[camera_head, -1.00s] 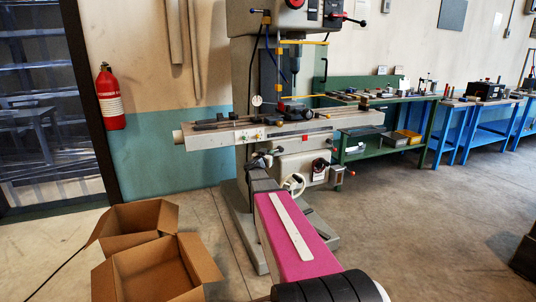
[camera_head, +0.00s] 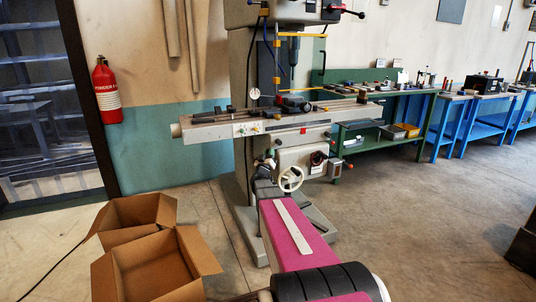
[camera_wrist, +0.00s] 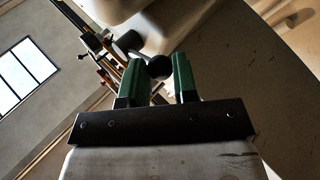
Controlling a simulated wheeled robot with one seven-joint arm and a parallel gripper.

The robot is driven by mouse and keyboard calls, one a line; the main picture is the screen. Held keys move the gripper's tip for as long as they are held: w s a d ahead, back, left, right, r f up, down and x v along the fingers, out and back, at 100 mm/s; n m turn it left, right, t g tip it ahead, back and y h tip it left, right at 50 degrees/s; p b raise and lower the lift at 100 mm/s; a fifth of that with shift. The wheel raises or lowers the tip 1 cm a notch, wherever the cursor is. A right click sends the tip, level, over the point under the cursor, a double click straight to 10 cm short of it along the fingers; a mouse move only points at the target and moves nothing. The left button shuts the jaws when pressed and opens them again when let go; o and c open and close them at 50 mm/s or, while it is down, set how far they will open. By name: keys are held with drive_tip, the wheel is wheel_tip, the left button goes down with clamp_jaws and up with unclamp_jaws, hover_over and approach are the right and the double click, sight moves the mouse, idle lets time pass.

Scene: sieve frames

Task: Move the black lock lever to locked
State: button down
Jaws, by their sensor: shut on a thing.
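The black lock lever (camera_wrist: 159,67) shows in the wrist view as a round black knob on a short arm reaching up to the machine body. My gripper (camera_wrist: 158,76) has its two green fingers on either side of the knob and is shut on it. In the head view my gripper (camera_head: 264,172) is at the front of the grey milling machine (camera_head: 302,157), below its table and left of the white handwheel (camera_head: 291,179). The lever is too small and covered to make out clearly there.
The machine's long table (camera_head: 225,130) juts out above my gripper. Two open cardboard boxes (camera_head: 155,268) stand on the floor at the left. A fire extinguisher (camera_head: 107,92) hangs on the wall. Workbenches (camera_head: 385,145) line the right back.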

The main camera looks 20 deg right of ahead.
idle(0.3)
drive_tip(key=c, duration=0.9)
unclamp_jaws()
drive_tip(key=v, duration=1)
drive_tip(key=shift+s+a+f, duration=0.15)
drive_tip(key=shift+s+f, duration=0.1)
drive_tip(key=shift+f, duration=0.05)
